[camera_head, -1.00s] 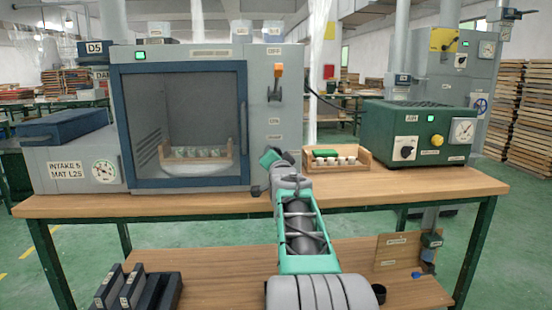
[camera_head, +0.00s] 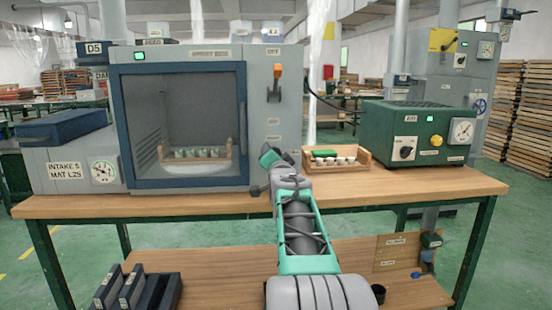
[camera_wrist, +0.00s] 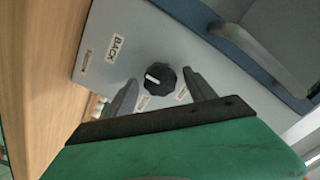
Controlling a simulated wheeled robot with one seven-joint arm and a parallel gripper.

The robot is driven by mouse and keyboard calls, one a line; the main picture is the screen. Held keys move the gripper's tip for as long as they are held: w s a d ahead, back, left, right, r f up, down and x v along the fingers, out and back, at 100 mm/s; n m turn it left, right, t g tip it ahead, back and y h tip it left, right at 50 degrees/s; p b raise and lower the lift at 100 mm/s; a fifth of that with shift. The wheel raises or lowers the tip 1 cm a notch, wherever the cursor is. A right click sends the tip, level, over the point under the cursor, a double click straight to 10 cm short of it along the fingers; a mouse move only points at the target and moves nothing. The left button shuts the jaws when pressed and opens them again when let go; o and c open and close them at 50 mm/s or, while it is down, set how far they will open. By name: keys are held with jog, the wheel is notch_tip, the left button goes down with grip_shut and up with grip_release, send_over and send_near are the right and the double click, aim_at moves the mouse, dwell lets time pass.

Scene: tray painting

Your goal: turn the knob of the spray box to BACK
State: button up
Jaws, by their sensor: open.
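The spray box (camera_head: 180,54) is a grey cabinet with a blue-framed glass door, on the wooden bench in the head view. Its black knob (camera_wrist: 160,76) shows on the grey panel in the wrist view, with a white mark that points roughly left in the picture. The BACK label (camera_wrist: 116,47) is up and left of the knob. My gripper (camera_wrist: 160,78) is open, with one dark finger on each side of the knob; I cannot tell whether they touch it. In the head view my arm hides the knob.
A wooden tray of cups (camera_head: 338,160) stands right of the spray box, and a green machine (camera_head: 425,118) beyond it. A rack of cups (camera_head: 195,153) shows behind the glass. The door handle (camera_wrist: 245,45) is near my gripper in the wrist view.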

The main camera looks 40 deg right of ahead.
jog(key=shift+s+a, duration=0.1)
jog(key=p+v, duration=0.1)
jog(key=v, duration=0.6)
jog(key=shift+s+a, duration=0.2)
jog(key=shift+s, duration=0.05)
